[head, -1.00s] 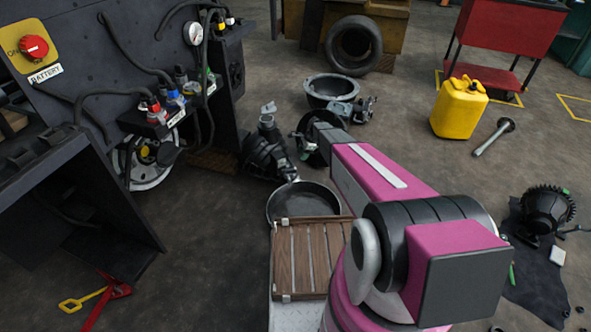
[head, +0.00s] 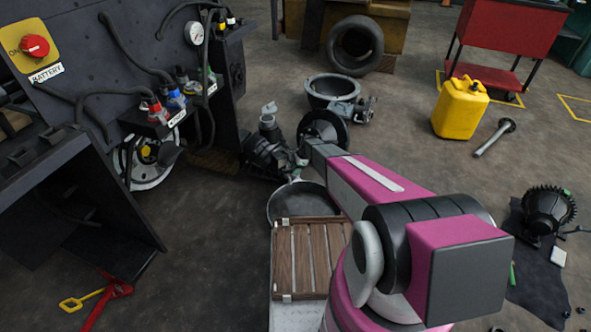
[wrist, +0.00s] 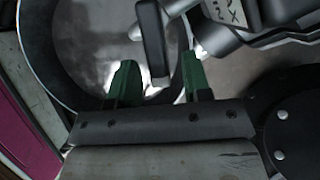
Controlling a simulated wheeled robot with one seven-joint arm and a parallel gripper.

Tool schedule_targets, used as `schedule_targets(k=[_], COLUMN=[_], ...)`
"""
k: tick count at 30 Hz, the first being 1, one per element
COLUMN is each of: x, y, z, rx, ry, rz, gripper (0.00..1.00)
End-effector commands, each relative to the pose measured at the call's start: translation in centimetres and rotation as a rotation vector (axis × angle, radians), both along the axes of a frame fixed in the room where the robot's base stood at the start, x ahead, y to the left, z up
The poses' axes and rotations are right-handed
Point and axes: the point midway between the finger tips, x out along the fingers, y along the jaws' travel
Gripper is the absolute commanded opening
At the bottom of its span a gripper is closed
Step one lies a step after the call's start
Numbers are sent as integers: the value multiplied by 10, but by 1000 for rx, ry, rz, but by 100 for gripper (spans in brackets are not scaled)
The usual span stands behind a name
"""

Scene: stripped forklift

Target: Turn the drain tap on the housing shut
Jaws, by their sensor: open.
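The housing (head: 262,150) is a dark casting standing on the floor left of my arm's end in the head view. In the wrist view its grey and black body (wrist: 250,22) fills the top right. A dark bar-shaped handle, seemingly the drain tap (wrist: 152,42), reaches down from the housing towards the gap between my green fingers. My gripper (wrist: 157,82) is open, with one finger on each side of the handle's line. I cannot tell whether either finger touches it. In the head view the fingers are mostly hidden near the housing.
A round grey pan (head: 285,207) lies beneath the housing, and its rim also shows in the wrist view (wrist: 45,75). A slatted wooden box (head: 305,262) stands nearer. A black disc (head: 327,124) and a bowl-shaped casting (head: 330,88) lie beyond my arm's end.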

Motion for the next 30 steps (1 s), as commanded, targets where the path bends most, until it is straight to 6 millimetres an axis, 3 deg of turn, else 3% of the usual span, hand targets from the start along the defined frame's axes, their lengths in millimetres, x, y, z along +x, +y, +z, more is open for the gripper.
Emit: schedule_targets(k=[8, 12, 13, 20, 30], x=[0, 0, 0, 3, 17], y=[0, 0, 0, 1, 6], z=[-1, -1, -1, -2, -2], rx=[0, 0, 0, -1, 0], ry=[0, 0, 0, -1, 1], rz=[0, 0, 0, 41, 351], gripper=[45, 2, 0, 0, 0])
